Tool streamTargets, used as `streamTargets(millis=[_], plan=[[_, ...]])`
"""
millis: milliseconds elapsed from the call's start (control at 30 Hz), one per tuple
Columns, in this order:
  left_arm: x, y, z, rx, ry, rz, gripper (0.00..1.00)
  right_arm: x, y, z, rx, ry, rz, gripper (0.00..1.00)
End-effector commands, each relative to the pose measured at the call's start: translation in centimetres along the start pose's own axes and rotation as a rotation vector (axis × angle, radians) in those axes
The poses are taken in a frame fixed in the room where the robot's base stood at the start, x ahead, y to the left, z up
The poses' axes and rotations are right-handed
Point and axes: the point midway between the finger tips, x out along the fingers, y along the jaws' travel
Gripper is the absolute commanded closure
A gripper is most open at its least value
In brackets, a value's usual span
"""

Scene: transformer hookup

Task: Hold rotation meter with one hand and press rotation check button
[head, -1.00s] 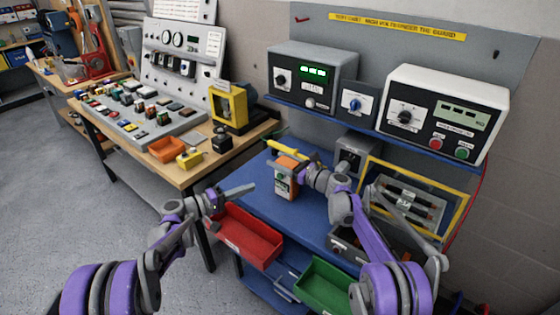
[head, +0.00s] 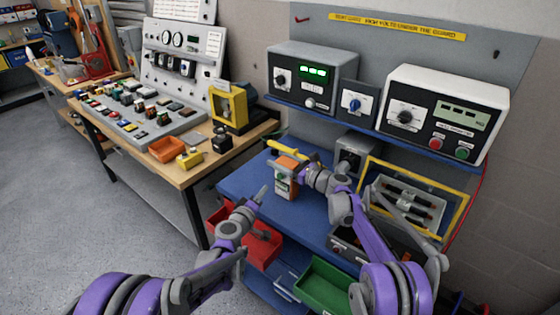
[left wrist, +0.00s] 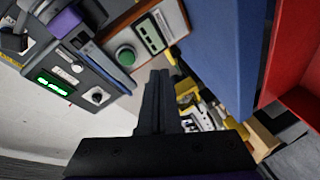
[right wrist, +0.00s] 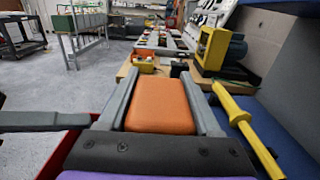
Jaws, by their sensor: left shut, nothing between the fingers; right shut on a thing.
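The rotation meter (head: 283,187) is a small orange box with a pale face, upright over the blue bench in the head view. My right gripper (head: 296,166) is shut on its sides; the orange back (right wrist: 161,107) sits between the fingers in the right wrist view. In the left wrist view the meter face (left wrist: 140,48) shows a round green button (left wrist: 125,56) and a display (left wrist: 151,34). My left gripper (head: 263,192) is shut and empty, just left of the meter. Its fingertips (left wrist: 158,74) appear close to the button; I cannot tell any contact.
A yellow bar-shaped tool (head: 287,149) lies behind the meter on the blue bench (head: 240,182). Red (head: 262,250) and green (head: 325,285) drawers stick out in front. Instrument boxes (head: 312,80) stand on the shelf behind. A wooden bench (head: 185,175) is at the left.

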Motion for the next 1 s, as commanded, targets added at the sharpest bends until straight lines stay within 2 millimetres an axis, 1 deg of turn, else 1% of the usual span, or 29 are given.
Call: streamTargets(millis=[33,67,300,400,533,667,767,1000], plan=[[-0.6,0.3,0.6,0.023,0.052,-0.023,1.0,0.0,0.0,0.0,0.0,0.0,0.0,1.0],[-0.9,0.3,0.6,0.04,0.089,-0.039,1.0,0.0,0.0,0.0,0.0,0.0,0.0,1.0],[-4.8,0.9,0.4,0.141,0.34,-0.142,1.0,0.0,0.0,0.0,0.0,0.0,0.0,1.0],[-6.1,1.1,0.2,0.166,0.405,-0.167,1.0,0.0,0.0,0.0,0.0,0.0,0.0,1.0],[-7.0,1.2,0.1,0.181,0.45,-0.184,1.0,0.0,0.0,0.0,0.0,0.0,0.0,1.0],[-6.6,1.4,0.2,0.185,0.461,-0.188,1.0,0.0,0.0,0.0,0.0,0.0,0.0,1.0],[-5.5,1.7,0.4,0.184,0.46,-0.188,1.0,0.0,0.0,0.0,0.0,0.0,0.0,1.0],[-2.2,2.7,1.1,0.184,0.459,-0.187,1.0,0.0,0.0,0.0,0.0,0.0,0.0,1.0]])
